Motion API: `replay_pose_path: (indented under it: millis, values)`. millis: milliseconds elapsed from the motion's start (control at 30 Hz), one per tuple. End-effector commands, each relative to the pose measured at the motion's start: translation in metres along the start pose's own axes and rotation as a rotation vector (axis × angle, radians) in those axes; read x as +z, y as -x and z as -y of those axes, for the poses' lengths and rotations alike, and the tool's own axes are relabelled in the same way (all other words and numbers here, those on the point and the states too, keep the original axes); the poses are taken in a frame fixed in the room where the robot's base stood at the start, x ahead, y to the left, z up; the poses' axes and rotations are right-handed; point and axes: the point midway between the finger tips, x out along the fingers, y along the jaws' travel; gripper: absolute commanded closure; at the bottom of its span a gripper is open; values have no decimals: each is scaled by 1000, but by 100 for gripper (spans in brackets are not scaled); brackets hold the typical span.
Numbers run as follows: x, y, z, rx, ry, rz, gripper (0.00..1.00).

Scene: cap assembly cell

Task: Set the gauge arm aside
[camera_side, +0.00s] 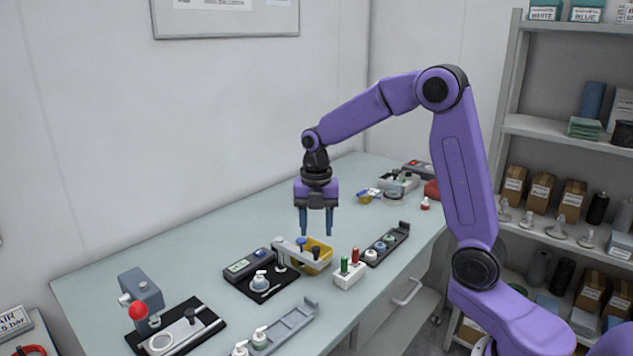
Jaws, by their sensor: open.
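The gauge arm (294,251) is a pale bar on a post beside the black gauge base (247,283), with a blue knob and a dark knob on top. It reaches over toward the front right, across the edge of a yellow bin. A small white capped bottle (260,281) stands on the gauge base, to the left of the post. My gripper (317,234) points straight down above the gauge arm and the bin, its two blue fingers apart and empty. It appears clear of the arm, but the exact gap in depth is hard to tell.
The yellow bin (322,264) sits close by the gauge arm. A white block with green and red pegs (349,274) and a dark rack of bottles (386,243) stand to the right. A press with a red knob (140,294) is front left. The table's back left is clear.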

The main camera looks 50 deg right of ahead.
Motion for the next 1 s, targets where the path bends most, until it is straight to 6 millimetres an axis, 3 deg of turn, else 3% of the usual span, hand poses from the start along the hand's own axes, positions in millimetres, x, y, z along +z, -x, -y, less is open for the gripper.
replay_pose_path:
  millis: [300,500,700,1000]
  values:
    - [0,70,-1,5,0,4,52]
    - [1,106,0,4,0,3,52]
    - [0,125,0,0,0,1,52]
    - [0,130,1,-1,0,0,52]
